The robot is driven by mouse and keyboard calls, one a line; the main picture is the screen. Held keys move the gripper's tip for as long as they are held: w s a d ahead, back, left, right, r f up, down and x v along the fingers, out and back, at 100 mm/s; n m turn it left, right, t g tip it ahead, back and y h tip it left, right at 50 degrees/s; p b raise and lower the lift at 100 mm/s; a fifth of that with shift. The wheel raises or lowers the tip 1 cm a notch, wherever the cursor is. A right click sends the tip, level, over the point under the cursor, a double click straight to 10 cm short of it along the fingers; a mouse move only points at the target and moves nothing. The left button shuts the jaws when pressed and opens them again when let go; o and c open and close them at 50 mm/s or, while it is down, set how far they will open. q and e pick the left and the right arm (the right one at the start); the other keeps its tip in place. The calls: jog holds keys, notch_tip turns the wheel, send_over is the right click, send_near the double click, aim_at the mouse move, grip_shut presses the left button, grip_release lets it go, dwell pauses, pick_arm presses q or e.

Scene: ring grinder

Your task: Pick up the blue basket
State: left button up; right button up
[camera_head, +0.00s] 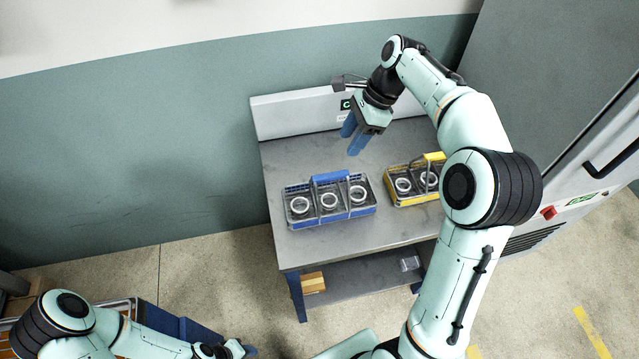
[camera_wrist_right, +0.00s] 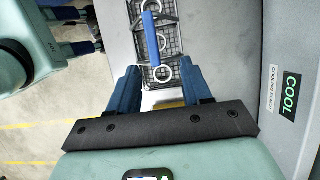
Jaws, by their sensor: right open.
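The blue basket (camera_head: 335,219) stands upright on the grey table, left of a yellow basket. It is a wire basket with a blue handle across its top and holds several light rings. In the right wrist view its blue handle (camera_wrist_right: 151,38) runs lengthwise beyond the fingers. My right gripper (camera_head: 353,138) is open and empty, with its blue fingers apart. It hangs behind the blue basket and slightly to the right, clear of it. My left gripper (camera_head: 243,349) is at the bottom edge, far from the basket; its fingers are too small to read.
The yellow basket (camera_head: 400,203), also with rings, stands close to the right, partly behind my right arm. The grey table (camera_head: 290,250) has free room in front and behind the blue basket. A white back panel (camera_head: 290,117) rises behind; a grey cabinet (camera_head: 540,80) stands right.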

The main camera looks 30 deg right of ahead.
aim_at(332, 174)
jog(key=f, duration=0.1)
jog(key=s+a+f, duration=0.1)
jog(key=f, duration=0.1)
jog(key=a+f+b, duration=0.1)
jog(key=shift+s+f, duration=0.3)
jog(key=shift+s, duration=0.1)
jog(key=shift+w+x, duration=0.25)
jog(key=shift+x, duration=0.9)
jog(key=shift+w+a+f, duration=0.2)
jog(key=shift+a+f, duration=0.05)
jog(key=shift+f, duration=0.2)
jog(key=b+x, duration=0.1)
jog(key=x, duration=0.3)
jog(key=shift+w+a+f, duration=0.1)
jog(key=shift+a+f, duration=0.1)
jog(key=shift+a, duration=0.1)
pick_arm(q)
jog(key=s+f, duration=0.1)
jog(key=s, duration=0.1)
jog(key=s+f, duration=0.1)
jog(key=s, duration=0.1)
jog(key=shift+f, duration=0.4)
pick_arm(e)
jog(key=shift+r, duration=0.1)
grip_shut()
